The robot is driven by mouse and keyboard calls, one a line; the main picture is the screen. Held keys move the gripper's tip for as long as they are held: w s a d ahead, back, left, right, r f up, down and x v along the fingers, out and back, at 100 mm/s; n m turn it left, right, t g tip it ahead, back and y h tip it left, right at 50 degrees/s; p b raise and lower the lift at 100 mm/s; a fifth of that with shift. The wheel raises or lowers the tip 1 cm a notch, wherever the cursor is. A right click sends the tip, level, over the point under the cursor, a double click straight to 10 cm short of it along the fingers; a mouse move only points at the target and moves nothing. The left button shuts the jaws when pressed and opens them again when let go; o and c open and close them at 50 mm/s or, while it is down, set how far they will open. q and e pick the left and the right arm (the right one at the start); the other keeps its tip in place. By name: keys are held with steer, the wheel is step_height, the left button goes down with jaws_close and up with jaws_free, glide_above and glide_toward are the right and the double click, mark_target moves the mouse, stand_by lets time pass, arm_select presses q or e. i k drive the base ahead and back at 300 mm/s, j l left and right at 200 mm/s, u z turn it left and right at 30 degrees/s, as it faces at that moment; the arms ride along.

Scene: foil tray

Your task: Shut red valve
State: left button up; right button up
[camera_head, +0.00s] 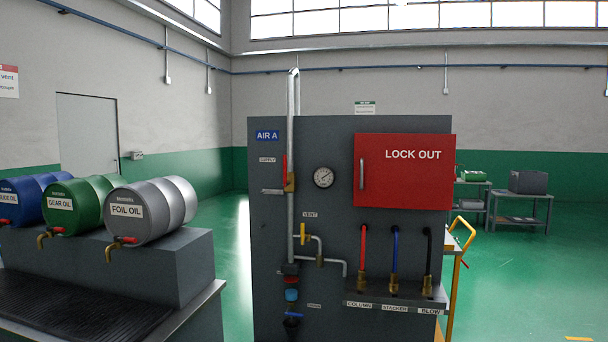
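A grey panel labelled AIR A (335,140) stands in front of me. On its left a vertical grey pipe (292,115) runs down to a brass valve body (290,183) near the SUPPLY label. The red valve handle (285,167) is a thin lever pointing up, in line with the pipe. Neither of my grippers is in view.
A yellow VENT handle (302,231) points up lower on the panel. A gauge (323,177), a red LOCK OUT box (405,172) and red, blue and black hoses are to the right. Oil drums (137,212) lie on a bench at left. Green floor shows between.

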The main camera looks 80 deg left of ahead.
mark_target(286, 184)
steer(key=j+u, duration=0.15)
steer(key=u, duration=0.3)
steer(key=k+j+u, duration=0.1)
steer(key=u, duration=0.35)
steer(key=j+u, duration=0.25)
steer(key=u, duration=0.2)
steer(key=j+u, duration=0.15)
steer(key=u, duration=0.3)
steer(key=i+j+u, duration=0.2)
steer(key=j, duration=0.3)
steer(key=i+j+u, duration=0.2)
steer(key=j, duration=0.25)
steer(key=i+j+u, duration=0.2)
steer(key=j, duration=0.2)
steer(key=i, duration=0.05)
